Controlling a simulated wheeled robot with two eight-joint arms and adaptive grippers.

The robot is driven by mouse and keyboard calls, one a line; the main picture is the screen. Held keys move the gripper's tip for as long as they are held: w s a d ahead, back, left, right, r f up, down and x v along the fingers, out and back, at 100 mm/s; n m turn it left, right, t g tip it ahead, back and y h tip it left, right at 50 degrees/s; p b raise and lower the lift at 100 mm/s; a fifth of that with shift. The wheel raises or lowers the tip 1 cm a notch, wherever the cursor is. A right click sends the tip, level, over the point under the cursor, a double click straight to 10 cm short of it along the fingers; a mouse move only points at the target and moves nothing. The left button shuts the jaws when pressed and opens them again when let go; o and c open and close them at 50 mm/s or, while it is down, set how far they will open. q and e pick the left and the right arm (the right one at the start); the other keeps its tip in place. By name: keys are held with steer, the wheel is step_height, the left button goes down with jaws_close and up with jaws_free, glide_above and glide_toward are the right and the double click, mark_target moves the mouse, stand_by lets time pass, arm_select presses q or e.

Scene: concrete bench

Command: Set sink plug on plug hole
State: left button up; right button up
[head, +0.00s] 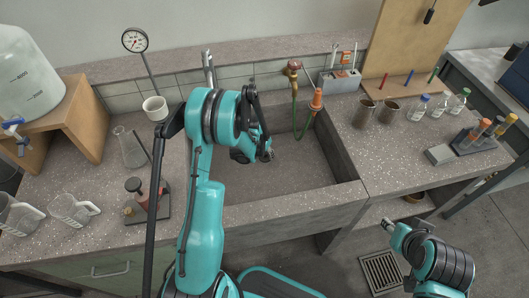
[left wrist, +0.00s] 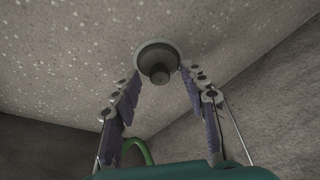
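The sink plug, a grey disc with a dark knob (left wrist: 158,60), shows in the left wrist view against a speckled grey surface. The knob points toward the camera. My left gripper (left wrist: 160,77) has its fingers spread on both sides of the knob, with visible gaps; the tips overlap the disc's edge in the picture. In the head view my left gripper (head: 264,155) hangs over the sink basin (head: 300,175). The plug hole is not visible; I cannot tell whether it is under the plug. My right gripper (head: 388,226) is low at right, its fingers unclear.
A green hose (head: 294,112) hangs at the sink's back and also shows in the left wrist view (left wrist: 140,148). Metal mugs (head: 389,113) and small bottles stand on the right counter. A flask (head: 131,149), a white cup (head: 155,108) and beakers stand at left.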

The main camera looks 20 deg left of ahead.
arm_select(q)
steer(key=v, duration=1.2)
stand_by(0.3)
steer(key=s+d+r+t, duration=0.1)
steer(key=s+d+r, duration=0.35)
steer(key=r, duration=0.25)
steer(key=s+d+r+t, duration=0.1)
steer(key=s+d+r, duration=0.2)
steer(key=s+r, duration=0.35)
steer(key=s+d+r+n+t, duration=0.1)
steer(key=s+d, duration=0.3)
steer(key=s, duration=0.7)
steer(key=shift+d+r+n+t, duration=0.3)
steer(key=shift+d+r+t, duration=0.1)
steer(key=shift+r, duration=0.2)
